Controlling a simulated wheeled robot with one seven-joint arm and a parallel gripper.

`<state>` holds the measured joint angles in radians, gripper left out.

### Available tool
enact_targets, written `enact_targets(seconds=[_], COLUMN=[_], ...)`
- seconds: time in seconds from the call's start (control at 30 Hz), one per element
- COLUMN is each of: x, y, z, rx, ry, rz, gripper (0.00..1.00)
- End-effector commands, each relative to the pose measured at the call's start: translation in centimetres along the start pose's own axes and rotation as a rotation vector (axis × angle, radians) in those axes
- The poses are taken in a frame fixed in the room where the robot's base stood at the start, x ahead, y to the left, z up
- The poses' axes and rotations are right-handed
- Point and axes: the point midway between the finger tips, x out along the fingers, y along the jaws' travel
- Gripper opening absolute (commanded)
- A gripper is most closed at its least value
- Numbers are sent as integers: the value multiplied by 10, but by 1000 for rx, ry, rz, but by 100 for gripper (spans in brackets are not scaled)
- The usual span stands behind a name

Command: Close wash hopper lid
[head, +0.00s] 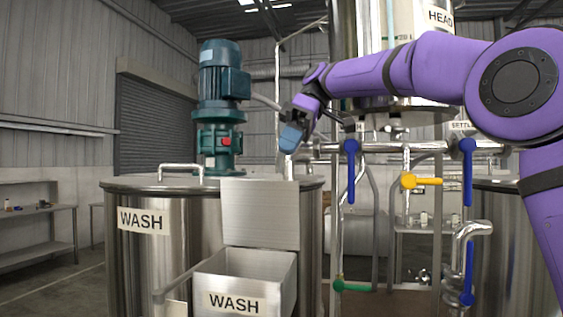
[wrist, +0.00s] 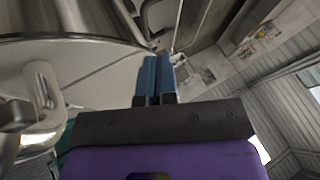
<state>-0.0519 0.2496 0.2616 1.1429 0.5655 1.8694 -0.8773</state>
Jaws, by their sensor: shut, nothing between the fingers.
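The wash hopper (head: 243,286) is a metal box labelled WASH on the front of the wash tank. Its lid (head: 260,214) is a flat metal plate standing upright at the hopper's back edge, so the hopper is open and its inside shows. My gripper (head: 290,138) is above and right of the lid's top edge, apart from it, with blue fingertips. In the wrist view my gripper (wrist: 159,75) has its two blue fingers side by side, shut and empty. I cannot clearly make out the lid in the wrist view.
The steel wash tank (head: 143,248) carries a teal motor (head: 220,108) and a top handle (head: 181,167). Right of the hopper are pipes with blue valve handles (head: 351,170), a yellow handle (head: 421,181) and a green one (head: 352,287). A shelf (head: 36,212) stands far left.

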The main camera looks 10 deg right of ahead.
Motion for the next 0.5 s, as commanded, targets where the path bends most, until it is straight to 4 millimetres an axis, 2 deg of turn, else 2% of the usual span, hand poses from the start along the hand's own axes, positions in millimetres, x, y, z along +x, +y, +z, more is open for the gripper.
enact_targets(seconds=[0.3,0.5], x=[52,79], y=[-1,-1], z=[0,0], rx=[2,2], ry=[-2,-2], rz=[0,0], gripper=[0,0])
